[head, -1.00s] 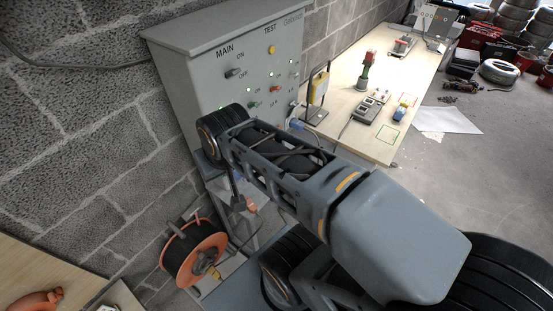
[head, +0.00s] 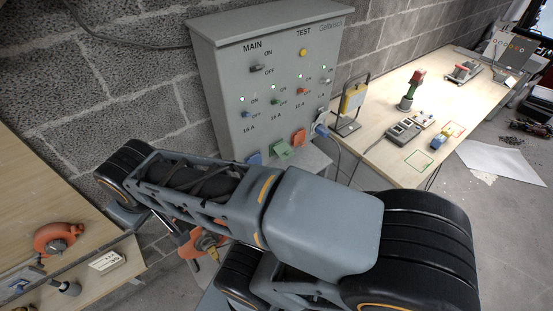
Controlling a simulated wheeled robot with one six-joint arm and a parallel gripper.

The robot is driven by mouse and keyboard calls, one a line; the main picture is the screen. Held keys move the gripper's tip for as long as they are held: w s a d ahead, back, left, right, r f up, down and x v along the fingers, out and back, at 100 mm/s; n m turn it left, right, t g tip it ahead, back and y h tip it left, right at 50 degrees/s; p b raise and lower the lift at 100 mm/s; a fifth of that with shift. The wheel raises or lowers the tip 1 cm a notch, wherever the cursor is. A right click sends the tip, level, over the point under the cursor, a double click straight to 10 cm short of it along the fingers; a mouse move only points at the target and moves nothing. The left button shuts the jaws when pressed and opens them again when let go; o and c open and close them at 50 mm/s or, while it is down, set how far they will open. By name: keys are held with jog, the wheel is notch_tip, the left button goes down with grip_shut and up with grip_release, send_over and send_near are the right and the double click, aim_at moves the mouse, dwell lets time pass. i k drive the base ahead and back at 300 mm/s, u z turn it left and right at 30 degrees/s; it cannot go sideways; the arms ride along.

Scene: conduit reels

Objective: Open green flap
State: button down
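The green flap (head: 281,150) is at the lower edge of the grey switch panel (head: 222,80). It sits between a blue flap (head: 254,159) on its left and an orange-red flap (head: 299,137) on its right. It looks closed, though its lower part is close to my arm's outline. My arm crosses the picture in front of and below the panel. My gripper is hidden behind my own arm links, so its place relative to the flap does not show.
A wooden bench (head: 392,160) at the right holds a lamp (head: 352,101), a power strip (head: 402,132) and small tools. An orange cable reel (head: 207,243) is partly hidden below my arm. Another bench (head: 40,215) is at the left. A block wall stands behind.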

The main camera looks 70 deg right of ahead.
aim_at(282, 150)
jog(key=u, duration=0.05)
jog(key=k, duration=0.9)
jog(key=z, duration=0.8)
